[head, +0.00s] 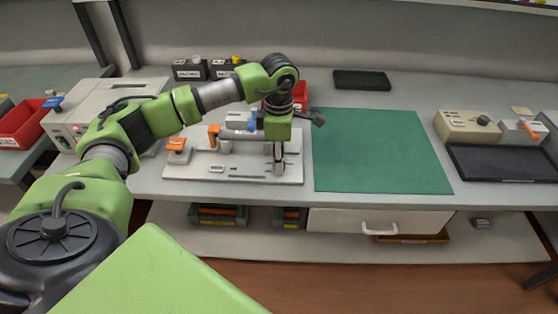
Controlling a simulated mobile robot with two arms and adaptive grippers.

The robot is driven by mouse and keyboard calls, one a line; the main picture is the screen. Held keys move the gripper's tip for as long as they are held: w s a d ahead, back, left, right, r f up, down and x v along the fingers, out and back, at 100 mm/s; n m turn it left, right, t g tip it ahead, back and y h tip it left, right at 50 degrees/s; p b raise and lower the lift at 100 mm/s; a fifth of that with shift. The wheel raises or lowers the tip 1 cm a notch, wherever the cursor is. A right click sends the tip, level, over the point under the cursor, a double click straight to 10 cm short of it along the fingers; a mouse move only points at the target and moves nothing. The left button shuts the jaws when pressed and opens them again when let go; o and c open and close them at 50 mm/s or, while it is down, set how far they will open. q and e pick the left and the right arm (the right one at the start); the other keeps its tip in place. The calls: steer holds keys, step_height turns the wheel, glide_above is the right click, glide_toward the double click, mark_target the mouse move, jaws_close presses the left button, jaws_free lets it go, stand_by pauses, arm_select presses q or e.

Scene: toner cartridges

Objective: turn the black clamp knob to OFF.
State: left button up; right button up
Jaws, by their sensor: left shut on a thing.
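My left gripper (278,160) points straight down over the right end of the pale fixture plate (240,176) on the bench. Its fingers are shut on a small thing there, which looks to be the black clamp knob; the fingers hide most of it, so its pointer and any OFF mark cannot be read. A grey cylinder (240,134) lies across the fixture, with orange clamp parts (176,144) and a blue part (252,122) near it. My right gripper is not in view.
A green mat (375,150) lies clear to the right of the fixture. A beige box with a black knob (484,120) and a black tray (500,163) stand at far right. A grey machine (95,105) is at left. Two labelled black boxes (190,70) stand behind.

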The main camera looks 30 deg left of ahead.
arm_select(q)
steer(key=shift+r+n, duration=0.1)
steer(key=shift+n, duration=0.9)
steer(key=shift+w, duration=0.1)
steer(key=o, duration=1.1)
step_height(320, 180, up, 12)
